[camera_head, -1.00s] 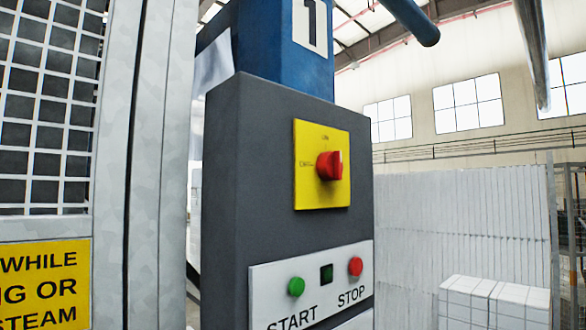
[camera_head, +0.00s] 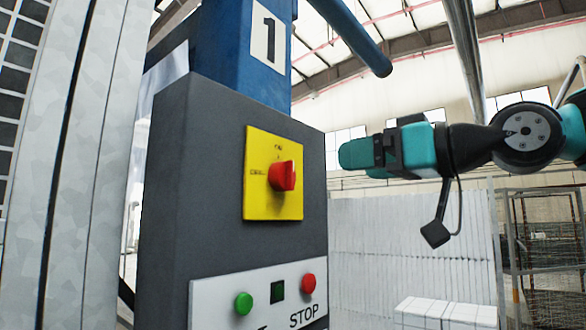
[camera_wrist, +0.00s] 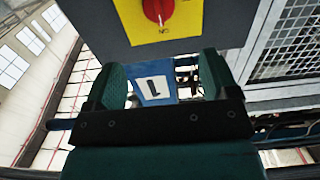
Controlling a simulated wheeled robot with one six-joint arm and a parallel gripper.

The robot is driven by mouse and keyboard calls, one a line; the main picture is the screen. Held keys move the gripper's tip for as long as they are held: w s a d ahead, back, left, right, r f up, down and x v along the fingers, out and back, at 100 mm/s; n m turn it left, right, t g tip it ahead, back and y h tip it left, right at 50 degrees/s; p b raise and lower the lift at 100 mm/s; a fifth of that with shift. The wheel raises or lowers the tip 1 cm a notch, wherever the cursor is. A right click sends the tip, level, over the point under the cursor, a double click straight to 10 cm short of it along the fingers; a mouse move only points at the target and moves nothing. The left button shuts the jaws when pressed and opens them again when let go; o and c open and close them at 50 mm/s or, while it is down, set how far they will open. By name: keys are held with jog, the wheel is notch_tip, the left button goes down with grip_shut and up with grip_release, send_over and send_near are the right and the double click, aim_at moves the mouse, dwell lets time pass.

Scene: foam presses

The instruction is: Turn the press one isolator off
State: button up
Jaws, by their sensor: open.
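The press one isolator is a red rotary knob (camera_head: 282,176) on a yellow plate (camera_head: 258,205), fixed to a dark grey box. The plate has a mark at its top and another at its left. In the wrist view the knob (camera_wrist: 157,10) shows at the top, its plate (camera_wrist: 200,20) cut by the frame edge, with "ON" readable below the knob. The knob's grip seems to line up with that mark. My gripper (camera_head: 355,155) is right of the box, apart from the knob. In the wrist view my gripper (camera_wrist: 160,75) has its fingers spread with nothing between them.
A white panel (camera_head: 225,310) with a green START button (camera_head: 243,303) and a red STOP button (camera_head: 308,283) lies below the isolator. A blue column (camera_head: 235,50) marked 1 rises behind the box. A mesh guard (camera_head: 22,60) stands at the left. White stacks (camera_head: 420,240) stand behind.

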aim_at(293, 172)
jog(key=p+x, duration=0.5)
jog(key=x, duration=0.7)
jog(key=shift+w+a+r, duration=0.1)
jog(key=shift+a, duration=0.05)
jog(key=shift+w+a, duration=0.45)
jog(key=shift+a, duration=0.05)
jog(key=c, duration=0.9)
